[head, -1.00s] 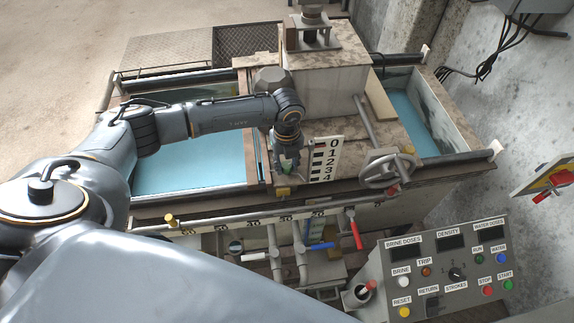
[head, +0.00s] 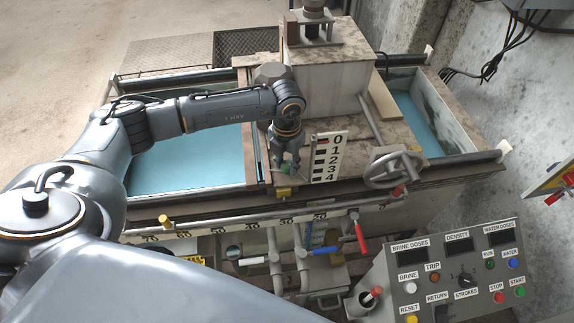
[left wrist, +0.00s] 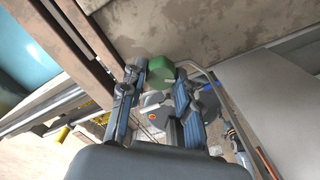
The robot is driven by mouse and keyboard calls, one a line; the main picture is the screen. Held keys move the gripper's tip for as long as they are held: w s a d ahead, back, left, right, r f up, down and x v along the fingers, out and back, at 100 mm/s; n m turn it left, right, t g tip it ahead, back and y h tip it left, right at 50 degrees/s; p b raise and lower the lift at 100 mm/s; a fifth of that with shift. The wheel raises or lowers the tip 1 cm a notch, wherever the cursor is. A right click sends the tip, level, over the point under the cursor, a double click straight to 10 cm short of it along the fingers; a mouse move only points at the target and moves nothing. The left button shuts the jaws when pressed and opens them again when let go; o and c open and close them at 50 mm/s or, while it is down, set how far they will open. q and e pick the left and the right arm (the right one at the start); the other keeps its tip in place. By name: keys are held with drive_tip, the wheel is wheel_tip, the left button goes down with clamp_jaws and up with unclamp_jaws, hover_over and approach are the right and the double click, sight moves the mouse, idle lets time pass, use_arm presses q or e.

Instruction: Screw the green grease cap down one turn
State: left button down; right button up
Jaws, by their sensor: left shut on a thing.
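The green grease cap (left wrist: 158,68) shows in the left wrist view between the fingertips of my left gripper (left wrist: 161,84). In the head view the cap (head: 287,169) is a small green spot, mostly hidden by the fingers. My left gripper (head: 287,164) points down at it beside the number board and is shut on the cap. How far down the cap sits on its thread is hidden. My right gripper is not in view.
A white board numbered 0 to 4 (head: 327,156) stands close to the right of my left gripper. A handwheel (head: 393,168) is further right. Blue liquid tanks (head: 190,160) flank the middle. A control panel (head: 455,278) is in the lower right.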

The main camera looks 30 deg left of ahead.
sight(287, 164)
use_arm(q)
drive_tip(key=shift+m+b, duration=0.3)
drive_tip(key=shift+m, duration=0.6)
drive_tip(key=c, duration=1)
unclamp_jaws()
drive_tip(key=shift+r, duration=0.1)
wheel_tip(287, 164, up, 12)
drive_tip(key=shift+f, duration=0.1)
